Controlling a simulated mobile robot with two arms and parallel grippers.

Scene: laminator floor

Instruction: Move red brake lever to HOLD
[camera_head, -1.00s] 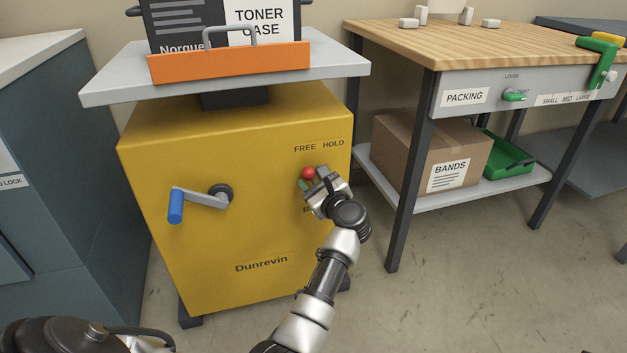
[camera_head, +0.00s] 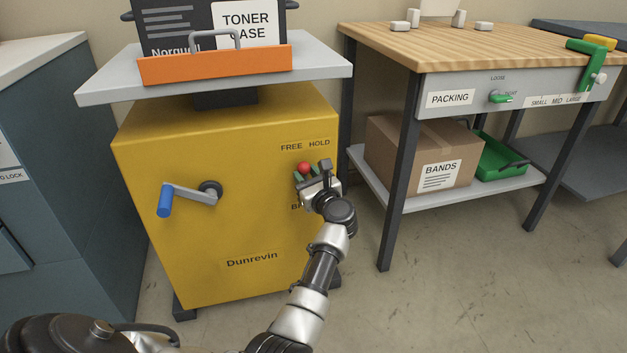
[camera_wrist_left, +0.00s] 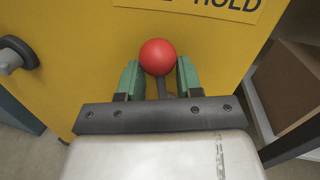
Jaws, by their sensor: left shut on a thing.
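The red brake lever has a round red knob (camera_head: 304,168) on a dark stem and stands on the front of the yellow machine (camera_head: 220,235). Its knob is below and between the words FREE and HOLD (camera_head: 319,142). My left gripper (camera_head: 306,178) is at the lever, shut on it. In the left wrist view the red knob (camera_wrist_left: 158,57) sits between the two green fingertips, and the HOLD label (camera_wrist_left: 230,5) is up to the right. Part of the word below the lever is hidden by my gripper. My right gripper is not in view.
A blue-handled crank (camera_head: 190,195) is on the machine's left front. An orange-fronted tray (camera_head: 215,65) with a toner case sits on top. A packing bench (camera_head: 450,50) with a shelf holding a bands box (camera_head: 425,155) stands to the right. Bare floor lies between.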

